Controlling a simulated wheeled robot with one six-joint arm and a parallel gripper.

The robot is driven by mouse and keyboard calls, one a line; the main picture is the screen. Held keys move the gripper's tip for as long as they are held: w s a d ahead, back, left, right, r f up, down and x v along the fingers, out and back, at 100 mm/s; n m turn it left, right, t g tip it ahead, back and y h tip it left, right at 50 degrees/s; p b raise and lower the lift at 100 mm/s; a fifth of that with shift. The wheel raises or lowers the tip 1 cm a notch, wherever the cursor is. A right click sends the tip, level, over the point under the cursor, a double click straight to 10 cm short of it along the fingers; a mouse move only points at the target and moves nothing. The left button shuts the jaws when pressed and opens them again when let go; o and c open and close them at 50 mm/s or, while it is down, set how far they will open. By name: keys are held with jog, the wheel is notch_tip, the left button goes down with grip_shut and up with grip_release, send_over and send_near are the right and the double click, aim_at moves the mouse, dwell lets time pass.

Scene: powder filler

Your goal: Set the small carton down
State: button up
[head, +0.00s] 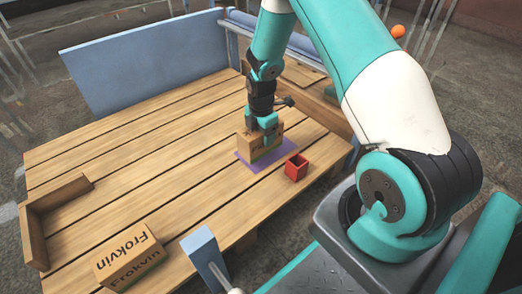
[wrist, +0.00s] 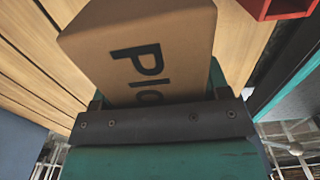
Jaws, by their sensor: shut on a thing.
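The small carton (head: 258,147) is brown cardboard and is at my gripper (head: 266,127) over the purple mat (head: 245,168) on the wooden table. My gripper is shut on the carton from above. In the wrist view the carton (wrist: 140,45) fills the middle, with dark printed letters on its face, partly hidden by my gripper (wrist: 160,100). The mat shows around the carton's lower edge in the head view. I cannot tell whether the carton's bottom touches the mat.
A red open box (head: 296,168) stands just right of the mat. A larger carton marked Frokvin (head: 130,258) lies at the front left. A wooden corner rail (head: 37,235) is at the left edge. A blue panel (head: 145,55) stands behind. The table's middle left is clear.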

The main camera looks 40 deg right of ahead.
notch_tip(320, 180, down, 5)
jog(key=b, duration=0.2)
jog(key=shift+r+b, duration=0.1)
jog(key=shift+b, duration=0.25)
jog(key=shift+r, duration=0.15)
jog(key=o, duration=1.2)
